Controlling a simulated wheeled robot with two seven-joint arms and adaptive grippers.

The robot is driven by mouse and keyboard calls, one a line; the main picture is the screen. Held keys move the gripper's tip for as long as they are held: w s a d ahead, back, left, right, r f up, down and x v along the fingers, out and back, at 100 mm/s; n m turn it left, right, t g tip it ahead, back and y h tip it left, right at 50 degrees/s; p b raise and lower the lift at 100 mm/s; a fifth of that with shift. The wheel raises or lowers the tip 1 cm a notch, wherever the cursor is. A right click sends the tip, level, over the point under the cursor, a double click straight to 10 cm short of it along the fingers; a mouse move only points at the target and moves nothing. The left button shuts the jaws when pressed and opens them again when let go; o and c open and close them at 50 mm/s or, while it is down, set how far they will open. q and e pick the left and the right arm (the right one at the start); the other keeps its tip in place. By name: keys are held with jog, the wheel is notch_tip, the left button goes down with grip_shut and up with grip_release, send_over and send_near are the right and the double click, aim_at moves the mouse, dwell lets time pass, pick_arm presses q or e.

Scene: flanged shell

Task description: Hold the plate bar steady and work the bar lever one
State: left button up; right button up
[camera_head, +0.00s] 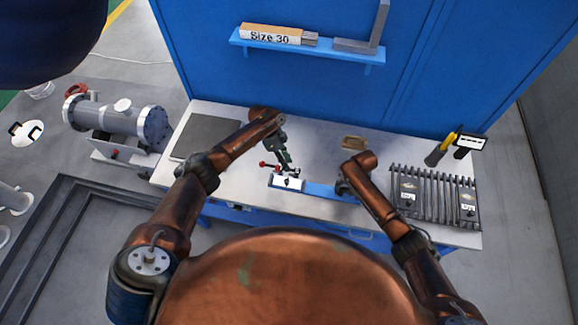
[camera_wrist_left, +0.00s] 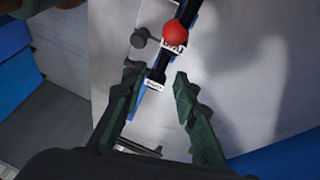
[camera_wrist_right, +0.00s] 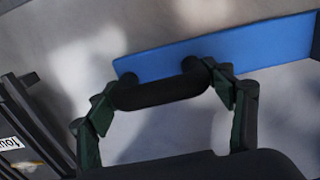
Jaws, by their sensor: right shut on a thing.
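The blue plate bar (camera_head: 330,192) lies along the front of the white bench; it also shows in the right wrist view (camera_wrist_right: 230,45). My right gripper (camera_wrist_right: 165,110) is shut on the bar's black handle (camera_wrist_right: 160,91); in the head view its arm hides most of the grip. A lever with a red ball knob (camera_head: 263,164) stands by a white block (camera_head: 287,184) at the bar's left end. A red knob (camera_wrist_left: 175,32) shows beyond the fingertips in the left wrist view.
A dark ribbed rack (camera_head: 435,195) stands at the bench's right end, and a grey plate (camera_head: 205,137) lies at the left. A small tan block (camera_head: 354,143) lies behind the bar. A blue shelf (camera_head: 300,46) hangs on the blue wall above.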

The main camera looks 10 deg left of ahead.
pick_arm(q)
jog(key=shift+x, duration=1.25)
jog(key=shift+c, duration=0.3)
grip_shut()
